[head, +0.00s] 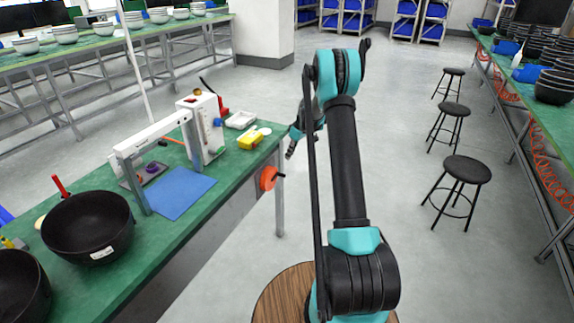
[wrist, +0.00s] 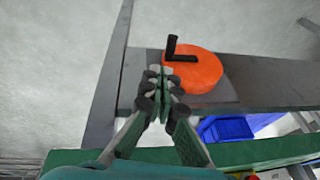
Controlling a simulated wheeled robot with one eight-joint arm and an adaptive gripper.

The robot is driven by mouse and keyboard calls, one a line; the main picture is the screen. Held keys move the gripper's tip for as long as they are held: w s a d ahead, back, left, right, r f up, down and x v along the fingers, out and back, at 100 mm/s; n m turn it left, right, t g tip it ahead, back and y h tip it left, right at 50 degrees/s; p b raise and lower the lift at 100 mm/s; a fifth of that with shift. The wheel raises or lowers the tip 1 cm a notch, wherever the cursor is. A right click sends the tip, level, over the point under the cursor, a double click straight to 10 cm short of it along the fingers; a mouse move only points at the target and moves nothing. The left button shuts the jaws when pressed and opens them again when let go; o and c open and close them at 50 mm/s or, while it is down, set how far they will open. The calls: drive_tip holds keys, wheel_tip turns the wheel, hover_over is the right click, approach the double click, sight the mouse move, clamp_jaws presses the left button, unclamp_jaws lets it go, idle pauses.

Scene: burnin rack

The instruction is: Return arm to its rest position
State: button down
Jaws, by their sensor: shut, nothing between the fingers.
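My gripper (wrist: 160,92) is shut and empty in the wrist view. Its fingertips show in front of an orange disc with a black handle (wrist: 195,70), which is mounted on the side of the bench; I cannot tell the gap between them. In the head view my arm rises from the lower right and bends over at the top. My gripper (head: 292,146) hangs at the left of the arm, partly hidden, just right of the green bench's (head: 150,246) end. The orange disc (head: 268,178) shows there on the bench side, below and left of my gripper.
The bench holds a black bowl (head: 88,226), a blue mat (head: 180,193), a white frame and a white device (head: 203,128). Black stools (head: 466,170) stand on the floor at the right. Another bench with bowls (head: 554,86) runs along the right edge. The floor between is clear.

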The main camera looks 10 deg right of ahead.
drive_tip(key=d+v, duration=0.1)
drive_tip(key=v, duration=0.5)
drive_tip(key=s+a+r+m+h, duration=0.1)
drive_tip(key=s+r+m, duration=0.15)
drive_tip(key=s, duration=0.45)
drive_tip(key=s+a+r+m+t, duration=0.1)
drive_tip(key=s+r, duration=0.3)
drive_tip(key=s, duration=0.3)
drive_tip(key=s+a+r+m+h, duration=0.1)
drive_tip(key=s+r+m, duration=0.15)
drive_tip(key=s, duration=0.55)
drive_tip(key=s+f+m+t, duration=0.1)
drive_tip(key=s+f, duration=0.1)
drive_tip(key=s, duration=1)
drive_tip(key=s+f+m+t+h, duration=0.1)
drive_tip(key=s+f+m, duration=0.1)
drive_tip(key=s, duration=1.1)
drive_tip(key=shift+m+h, duration=0.3)
